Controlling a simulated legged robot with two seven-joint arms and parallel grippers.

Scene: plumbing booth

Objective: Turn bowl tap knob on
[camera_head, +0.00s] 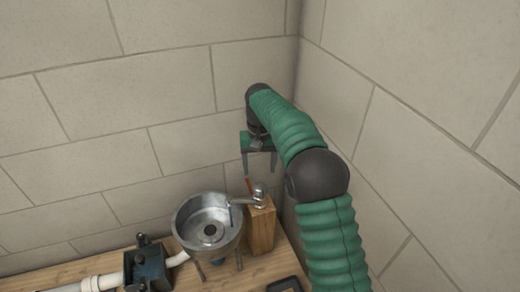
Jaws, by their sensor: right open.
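A metal bowl (208,224) stands on legs on a wooden bench. A wooden block (262,230) stands at its right and carries a metal tap (259,192), whose spout reaches left over the bowl's rim. A small red lever-like part (249,185) shows on the tap; it looks like the knob. My right gripper (259,170) points down, open and empty, just above the tap and the red part. It appears apart from them, though depth is hard to judge. My left gripper is not in view.
A dark box-like fitting (148,265) with white pipe (85,285) stands left of the bowl. A dark-edged item (284,285) lies at the bench's front. Tiled walls meet in a corner close behind and right of my right arm.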

